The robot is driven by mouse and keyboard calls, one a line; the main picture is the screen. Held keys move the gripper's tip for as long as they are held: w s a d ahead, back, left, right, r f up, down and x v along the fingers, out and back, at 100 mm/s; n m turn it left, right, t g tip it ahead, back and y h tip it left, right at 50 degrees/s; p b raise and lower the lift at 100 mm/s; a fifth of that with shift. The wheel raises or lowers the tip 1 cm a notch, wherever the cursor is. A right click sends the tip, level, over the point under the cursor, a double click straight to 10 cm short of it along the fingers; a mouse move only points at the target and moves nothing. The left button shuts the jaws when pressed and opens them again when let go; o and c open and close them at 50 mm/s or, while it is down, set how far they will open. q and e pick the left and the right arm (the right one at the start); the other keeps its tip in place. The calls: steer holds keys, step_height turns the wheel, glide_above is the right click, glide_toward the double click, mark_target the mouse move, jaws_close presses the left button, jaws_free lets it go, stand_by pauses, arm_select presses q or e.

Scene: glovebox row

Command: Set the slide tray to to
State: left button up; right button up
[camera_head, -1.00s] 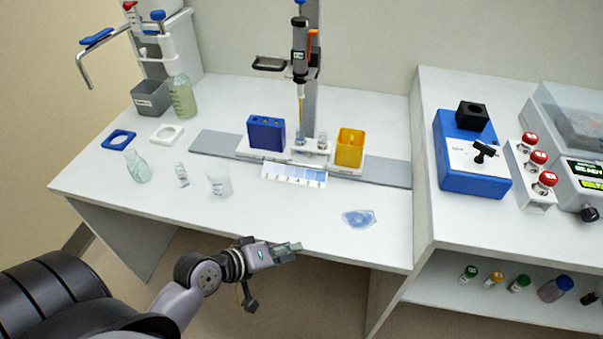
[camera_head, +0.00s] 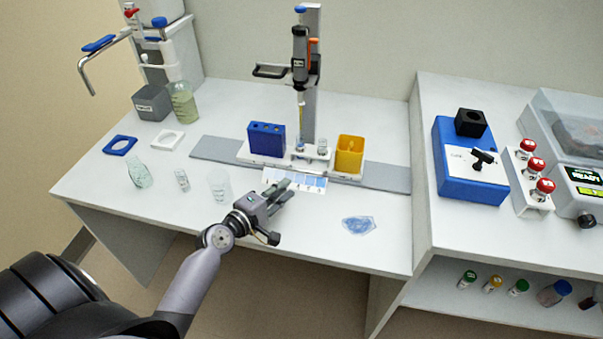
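The white slide tray (camera_head: 243,155) sits on a long grey rail (camera_head: 392,178) on the bench. It carries a blue rack (camera_head: 266,139), small clear vials (camera_head: 322,147) and a yellow holder (camera_head: 349,155). A strip with blue shaded, numbered fields (camera_head: 296,180) lies along its front; the numbers are too small to read surely. My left gripper (camera_head: 290,187) is just in front of this strip, covering part of its lower edge. Its fingers look parted, with nothing between them. I cannot tell whether it touches the strip. My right gripper is not in view.
A pipette on a stand (camera_head: 300,60) rises behind the tray. A clear beaker (camera_head: 220,187), a small vial (camera_head: 182,180) and a flask (camera_head: 138,173) stand to the left. A crumpled blue film (camera_head: 358,225) lies front right. A blue device (camera_head: 470,160) stands on the right bench.

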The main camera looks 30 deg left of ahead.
arm_select(q)
steer(key=x, duration=0.8)
steer(key=shift+w+d+f, duration=0.1)
steer(key=shift+w, duration=0.15)
steer(key=shift+c, duration=0.5)
jaws_close()
